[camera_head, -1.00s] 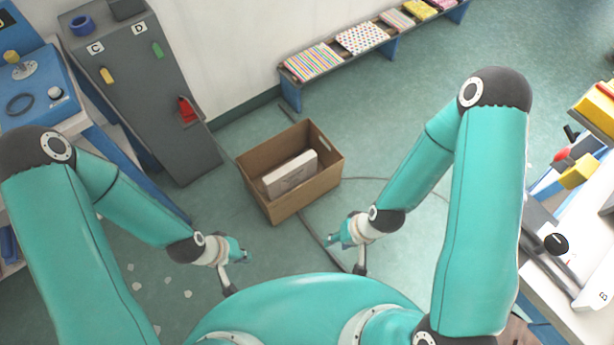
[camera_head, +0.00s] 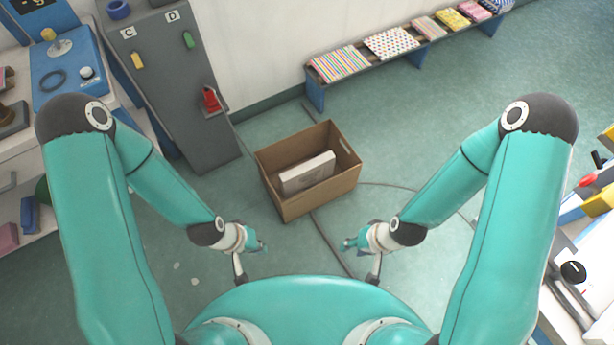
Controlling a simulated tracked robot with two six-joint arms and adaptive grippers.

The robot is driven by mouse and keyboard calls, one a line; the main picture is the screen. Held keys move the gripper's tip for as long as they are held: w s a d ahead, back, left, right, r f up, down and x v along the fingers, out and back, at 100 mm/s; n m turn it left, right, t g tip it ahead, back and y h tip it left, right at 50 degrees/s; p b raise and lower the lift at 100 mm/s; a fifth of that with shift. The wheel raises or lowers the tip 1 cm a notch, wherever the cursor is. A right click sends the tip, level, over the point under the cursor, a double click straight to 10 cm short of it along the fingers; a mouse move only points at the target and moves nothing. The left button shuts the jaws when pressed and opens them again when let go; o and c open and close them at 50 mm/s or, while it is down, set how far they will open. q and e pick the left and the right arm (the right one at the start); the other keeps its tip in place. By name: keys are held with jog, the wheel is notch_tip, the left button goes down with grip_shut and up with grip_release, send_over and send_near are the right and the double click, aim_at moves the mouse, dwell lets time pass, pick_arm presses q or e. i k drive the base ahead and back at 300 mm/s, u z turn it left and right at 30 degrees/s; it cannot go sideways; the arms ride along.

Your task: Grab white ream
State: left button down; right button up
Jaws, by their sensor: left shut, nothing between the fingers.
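The white ream (camera_head: 307,173) lies inside an open brown cardboard box (camera_head: 318,197) on the floor, ahead of my body. The box's near wall hides part of the ream's lower edge. My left gripper (camera_head: 262,246) is shut and empty, to the near left of the box and apart from it. My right gripper (camera_head: 346,244) is on the near right side of the box, also apart from it. Its fingers are too small to show whether they are open or shut.
A grey cabinet (camera_head: 180,95) with letters C and D stands left of the box. A low bench (camera_head: 403,55) with patterned stacks runs along the wall behind. A dark cable (camera_head: 328,240) crosses the floor near the box. Open floor (camera_head: 440,110) lies to the right.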

aim_at(308, 174)
jog(key=u, duration=0.25)
jog(key=i, duration=1)
jog(key=u, duration=0.6)
